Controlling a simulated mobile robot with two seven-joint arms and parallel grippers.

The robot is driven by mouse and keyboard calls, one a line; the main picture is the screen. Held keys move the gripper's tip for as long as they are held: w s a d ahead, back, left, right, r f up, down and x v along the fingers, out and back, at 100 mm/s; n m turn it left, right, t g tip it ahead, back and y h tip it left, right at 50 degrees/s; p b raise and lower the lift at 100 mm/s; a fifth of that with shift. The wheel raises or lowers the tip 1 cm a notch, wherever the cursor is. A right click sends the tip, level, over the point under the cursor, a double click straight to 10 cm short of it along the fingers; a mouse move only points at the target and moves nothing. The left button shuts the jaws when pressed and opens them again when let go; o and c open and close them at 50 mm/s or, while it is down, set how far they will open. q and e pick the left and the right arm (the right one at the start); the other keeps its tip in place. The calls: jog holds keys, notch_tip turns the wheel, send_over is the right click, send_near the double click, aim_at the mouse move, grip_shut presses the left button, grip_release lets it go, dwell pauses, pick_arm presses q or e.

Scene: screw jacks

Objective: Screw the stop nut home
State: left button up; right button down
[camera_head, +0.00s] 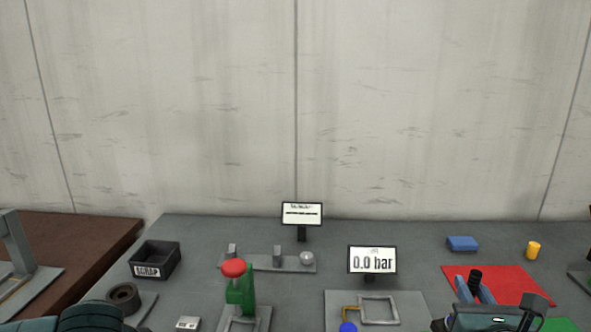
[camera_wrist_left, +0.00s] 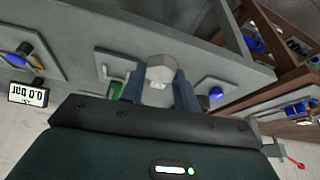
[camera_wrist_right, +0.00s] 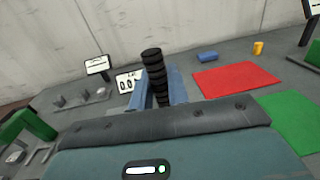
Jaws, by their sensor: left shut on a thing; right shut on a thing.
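In the left wrist view my left gripper (camera_wrist_left: 160,92) is shut on a grey, many-sided piece (camera_wrist_left: 161,68) that looks like the stop nut. In the head view only part of my left arm shows at the bottom left, and the held piece is hidden. My right gripper (camera_head: 474,291) is shut on a black ribbed rod (camera_head: 475,277) that looks like a threaded spindle. In the right wrist view the rod (camera_wrist_right: 153,65) stands up between the blue fingers, tilted slightly. Its lower end is hidden. The nut and rod are apart.
A red mat (camera_head: 520,286) and green mat (camera_head: 562,325) lie at right, with a blue block (camera_head: 462,243) and yellow cylinder (camera_head: 533,250) behind. A green press with a red knob (camera_head: 234,268), a pressure display (camera_head: 372,260) and a scrap box (camera_head: 155,259) stand on the bench.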

jog(key=s+a+f+n+y, duration=0.1)
jog(key=s+a+f, duration=0.2)
jog(key=a, duration=0.3)
jog(key=s+a+f+n+y, duration=0.1)
jog(key=s+a+f+y, duration=0.1)
jog(key=s+a, duration=0.3)
jog(key=shift+a+f, duration=0.85)
jog(key=shift+a, duration=0.25)
jog(key=shift+w, duration=0.1)
jog(key=w+a+r+n+g+y, duration=0.1)
jog(key=w+a+n+g+y, duration=0.1)
jog(key=a+n+y, duration=0.6)
jog(key=shift+w+a+g+y, duration=0.15)
jog(key=shift+a+g+y, duration=0.75)
jog(key=shift+a+y, duration=1.7)
jog(key=shift+a+h, duration=0.6)
